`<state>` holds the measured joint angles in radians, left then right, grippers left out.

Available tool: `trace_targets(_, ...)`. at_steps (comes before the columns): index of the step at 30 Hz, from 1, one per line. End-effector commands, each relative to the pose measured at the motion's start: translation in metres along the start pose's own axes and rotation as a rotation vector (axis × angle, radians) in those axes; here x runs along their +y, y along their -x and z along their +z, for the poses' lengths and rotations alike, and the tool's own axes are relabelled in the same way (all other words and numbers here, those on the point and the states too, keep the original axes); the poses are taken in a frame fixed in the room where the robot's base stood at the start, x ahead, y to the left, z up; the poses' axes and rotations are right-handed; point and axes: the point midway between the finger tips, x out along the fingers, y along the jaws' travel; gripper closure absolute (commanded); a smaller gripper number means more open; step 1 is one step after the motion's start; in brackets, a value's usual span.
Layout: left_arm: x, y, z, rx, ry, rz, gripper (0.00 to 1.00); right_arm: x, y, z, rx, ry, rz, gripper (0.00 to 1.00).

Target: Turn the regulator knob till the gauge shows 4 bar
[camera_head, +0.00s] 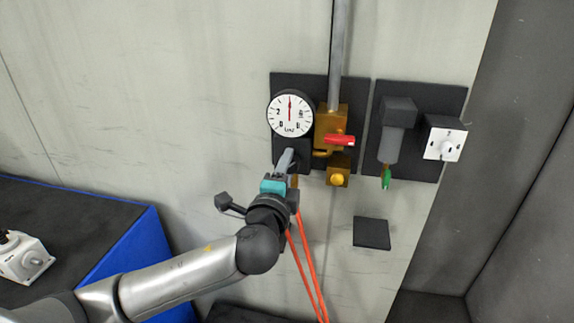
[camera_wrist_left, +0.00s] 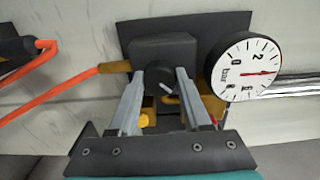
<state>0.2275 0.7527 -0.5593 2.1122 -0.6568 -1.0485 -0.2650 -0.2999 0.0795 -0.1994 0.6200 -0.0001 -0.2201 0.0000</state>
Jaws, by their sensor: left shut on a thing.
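The round white pressure gauge (camera_head: 290,113) is on the dark wall panel. Its red needle points straight up, between the 2 on the left and the 6 on the right, about where 4 lies; the wrist view shows it turned (camera_wrist_left: 243,70). Below it is the black regulator body (camera_head: 291,150). The dark round regulator knob (camera_wrist_left: 161,78), with a white mark, sits between the fingers of my left gripper (camera_wrist_left: 160,90), which is shut on it. In the head view my left gripper (camera_head: 286,160) hides the knob. My right gripper is not in view.
A brass valve with a red lever (camera_head: 341,140) and a yellow button (camera_head: 338,180) sit right of the gauge. Farther right are a grey filter bowl (camera_head: 389,145) and a white dial box (camera_head: 445,145). An orange hose (camera_head: 304,260) hangs below. A dark bench (camera_head: 75,225) stands left.

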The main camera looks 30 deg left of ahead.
Motion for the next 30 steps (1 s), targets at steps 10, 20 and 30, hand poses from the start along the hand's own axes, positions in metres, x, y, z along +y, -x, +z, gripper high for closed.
trace_targets(10,0.0007,0.0001,0.0001,-0.001,-0.002,0.001,1.0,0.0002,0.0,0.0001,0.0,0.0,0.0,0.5)
trace_targets(20,0.0004,0.0001,0.0,0.0,-0.001,0.001,0.22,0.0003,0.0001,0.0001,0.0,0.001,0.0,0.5)
trace_targets(30,0.0012,0.0071,-0.0004,0.002,0.0,0.001,0.22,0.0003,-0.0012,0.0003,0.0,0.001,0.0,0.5)
